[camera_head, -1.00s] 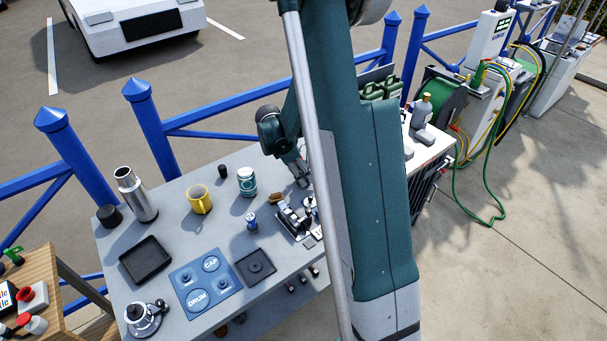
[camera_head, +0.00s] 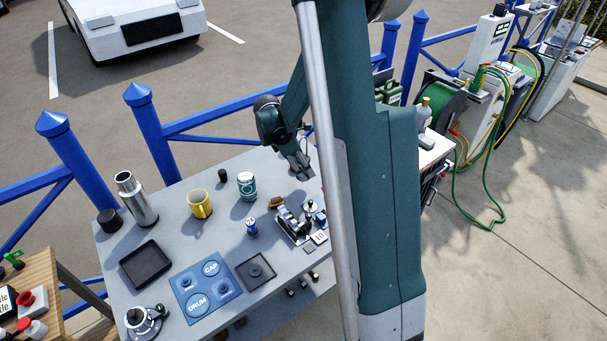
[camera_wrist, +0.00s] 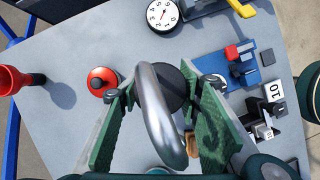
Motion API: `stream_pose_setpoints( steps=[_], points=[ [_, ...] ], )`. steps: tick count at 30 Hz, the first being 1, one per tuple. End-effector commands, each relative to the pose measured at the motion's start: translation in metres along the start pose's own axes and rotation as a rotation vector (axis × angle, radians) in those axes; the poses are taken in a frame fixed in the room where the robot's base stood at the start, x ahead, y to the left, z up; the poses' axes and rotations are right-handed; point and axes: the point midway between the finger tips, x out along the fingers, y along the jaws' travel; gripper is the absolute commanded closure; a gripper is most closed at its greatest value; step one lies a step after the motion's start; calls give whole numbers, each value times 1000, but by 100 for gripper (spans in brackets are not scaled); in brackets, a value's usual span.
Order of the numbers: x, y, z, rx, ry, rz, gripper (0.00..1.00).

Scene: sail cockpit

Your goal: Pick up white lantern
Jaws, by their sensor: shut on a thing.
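In the wrist view a grey metal loop (camera_wrist: 151,108) stands between my gripper's green-padded fingers, over a dark round top (camera_wrist: 173,88). They look like the handle and top of the lantern; no white body shows in either view. My gripper (camera_wrist: 160,88) is closed around this thing, with a finger on each side. In the head view my gripper (camera_head: 304,174) points down over the back right part of the grey table (camera_head: 215,235). My arm hides what lies just to its right.
The table holds a steel flask (camera_head: 137,202), a yellow mug (camera_head: 199,204), a teal-white can (camera_head: 246,187), a black tray (camera_head: 146,264), a blue CAP/DRUM board (camera_head: 205,287) and a metal fixture (camera_head: 295,225). A blue fence (camera_head: 215,137) runs behind.

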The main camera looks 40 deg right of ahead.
Motion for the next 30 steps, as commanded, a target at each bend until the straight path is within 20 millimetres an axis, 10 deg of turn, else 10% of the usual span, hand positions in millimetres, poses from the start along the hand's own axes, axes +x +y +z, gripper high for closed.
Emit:
stream_pose_setpoints(
  steps=[12,30],
  points=[
    [-41,0,17,0,0,0,80],
    [-44,0,18,0,0,0,80]
  ],
)
